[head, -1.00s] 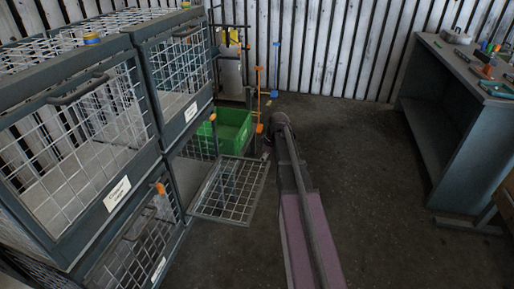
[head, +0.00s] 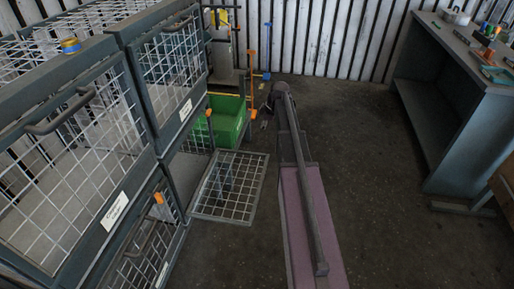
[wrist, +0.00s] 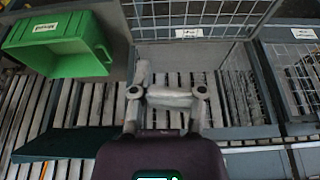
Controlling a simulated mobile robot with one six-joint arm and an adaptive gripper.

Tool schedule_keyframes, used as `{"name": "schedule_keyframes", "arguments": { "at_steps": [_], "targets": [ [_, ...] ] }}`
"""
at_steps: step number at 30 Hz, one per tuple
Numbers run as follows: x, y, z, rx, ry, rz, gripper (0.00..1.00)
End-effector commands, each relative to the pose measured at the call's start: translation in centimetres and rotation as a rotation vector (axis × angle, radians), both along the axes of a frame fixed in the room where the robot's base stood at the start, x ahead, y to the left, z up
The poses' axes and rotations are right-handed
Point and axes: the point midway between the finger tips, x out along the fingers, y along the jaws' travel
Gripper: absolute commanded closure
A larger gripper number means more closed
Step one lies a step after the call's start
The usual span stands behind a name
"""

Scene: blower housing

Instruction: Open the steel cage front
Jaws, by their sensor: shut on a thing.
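The steel cage front (head: 230,188) is a wire-mesh panel in a grey frame, swung down and out from the lower far cage in the head view.
A green bin (head: 228,118) stands just behind the open front; it also shows in the wrist view (wrist: 60,42). Stacked closed cages (head: 75,150) fill the left. A grey workbench (head: 455,110) with tools stands at right. The floor between is clear.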

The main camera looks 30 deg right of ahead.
Motion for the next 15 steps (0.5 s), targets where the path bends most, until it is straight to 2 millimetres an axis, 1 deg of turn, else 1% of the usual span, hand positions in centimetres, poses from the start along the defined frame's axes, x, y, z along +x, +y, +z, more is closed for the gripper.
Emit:
{"name": "schedule_keyframes", "arguments": {
  "at_steps": [8, 15],
  "targets": [
    [0.1, 0.1, -0.2, 0.000, 0.000, 0.001, 1.00],
    [0.3, 0.4, -1.2, -0.001, 0.001, 0.002, 1.00]
  ]
}}
